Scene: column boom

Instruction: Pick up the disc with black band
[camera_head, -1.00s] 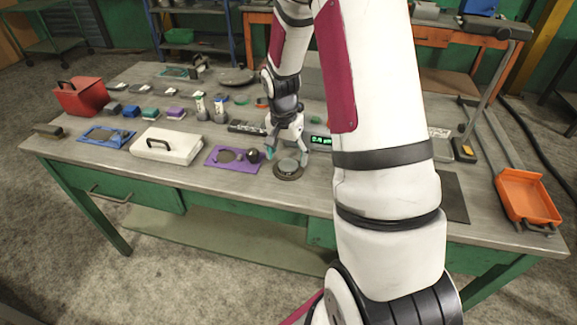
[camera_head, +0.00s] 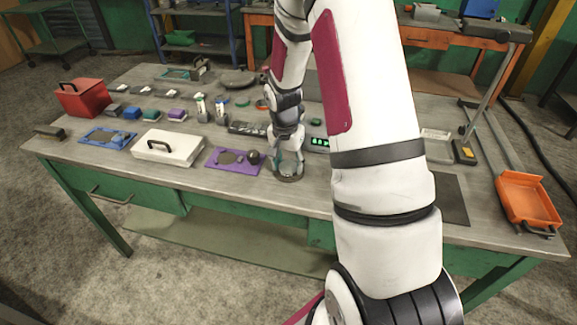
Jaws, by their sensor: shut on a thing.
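The round dark disc (camera_head: 287,178) lies on the workbench, just right of the purple tray; a black band on it cannot be made out at this size. My gripper (camera_head: 287,171) is straight above it, pointing down, with its fingers lowered to the disc and shut on it. The fingers and hand cover much of the disc's top. The disc appears to be still at the bench top.
A purple tray (camera_head: 222,166) with dark round pieces is close on the left. A white case (camera_head: 180,155) and a blue tray (camera_head: 92,134) are farther left. A green-lit display (camera_head: 320,142) stands close behind on the right. An orange bin (camera_head: 530,207) is far right.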

